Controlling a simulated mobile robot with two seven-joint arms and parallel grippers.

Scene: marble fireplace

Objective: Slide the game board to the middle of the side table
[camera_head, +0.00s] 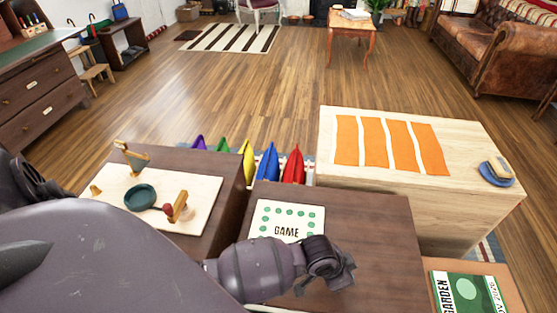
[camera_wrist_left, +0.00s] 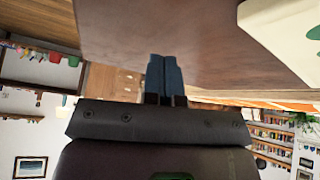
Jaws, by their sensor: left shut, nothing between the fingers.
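The game board (camera_head: 290,213), cream with green dots and the word GAME, lies flat near the far left part of the dark brown side table (camera_head: 380,215). Its near edge is partly hidden by my left arm. In the left wrist view a corner of the game board (camera_wrist_left: 285,35) shows at the upper right, over the brown table top (camera_wrist_left: 185,30). My left gripper (camera_head: 338,278) is just nearer and to the right of the board; its fingertips are hard to make out there. In the left wrist view its fingers (camera_wrist_left: 163,65) are shut together and empty. My right gripper is not in view.
A dark table on the left holds a cream board (camera_head: 150,215) with a green dish (camera_head: 140,196). Colored pouches (camera_head: 268,163) stand behind. A pale wood chest (camera_head: 450,150) with orange strips (camera_head: 388,143) is at the right. A GARDEN magazine (camera_head: 465,292) lies lower right. The side table's right part is clear.

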